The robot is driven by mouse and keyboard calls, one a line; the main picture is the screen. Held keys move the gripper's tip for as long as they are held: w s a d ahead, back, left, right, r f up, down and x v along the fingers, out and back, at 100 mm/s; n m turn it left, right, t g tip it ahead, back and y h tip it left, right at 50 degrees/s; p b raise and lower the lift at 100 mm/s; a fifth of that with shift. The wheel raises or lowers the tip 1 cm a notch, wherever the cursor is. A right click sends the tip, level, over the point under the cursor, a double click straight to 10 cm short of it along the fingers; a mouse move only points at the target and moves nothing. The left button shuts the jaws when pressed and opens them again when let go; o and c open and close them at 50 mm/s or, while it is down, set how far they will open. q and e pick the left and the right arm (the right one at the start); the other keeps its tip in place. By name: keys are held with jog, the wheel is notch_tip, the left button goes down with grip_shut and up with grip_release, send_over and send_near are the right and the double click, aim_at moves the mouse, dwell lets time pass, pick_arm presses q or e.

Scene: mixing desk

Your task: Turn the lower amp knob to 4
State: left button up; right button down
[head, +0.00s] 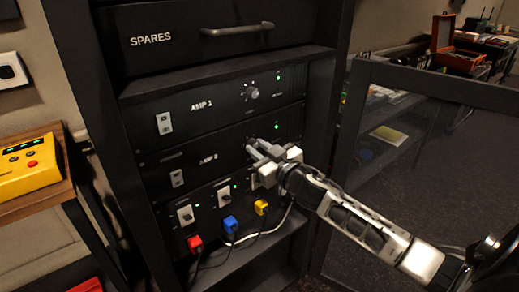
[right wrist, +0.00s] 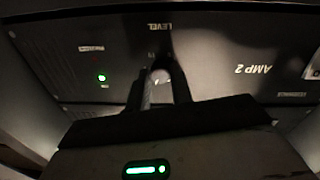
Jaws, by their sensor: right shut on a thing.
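The lower amp, labelled AMP 2 (head: 208,158), is a black panel in the rack in the head view. It also shows in the right wrist view (right wrist: 215,65), upside down, with the word LEVEL above the knob. My right gripper (head: 254,147) is at this panel, its fingers shut around the level knob (right wrist: 160,76). The knob is a small round one with a pale mark on its face; the fingers hide most of it and its scale, so I cannot read its number. My left gripper is not in view.
AMP 1 (head: 230,104), with its own knob (head: 252,93), sits just above. Below are small switch modules (head: 186,214) with red, blue and yellow plugs and cables. An open glass-panelled door (head: 410,150) stands right of the rack. A yellow box (head: 28,166) is at left.

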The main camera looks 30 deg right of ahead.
jog(key=shift+n, duration=0.3)
jog(key=n, duration=0.5)
jog(key=shift+p, duration=0.3)
jog(key=n, duration=0.6)
jog(key=shift+d, duration=0.1)
jog(key=shift+n, duration=0.3)
jog(key=c, duration=1.2)
grip_release()
jog(key=shift+c, duration=0.2)
jog(key=shift+s, duration=0.1)
jog(key=s+b, duration=0.1)
jog(key=s, duration=1.4)
jog(key=shift+s+d+f, duration=0.35)
jog(key=shift+d, duration=0.05)
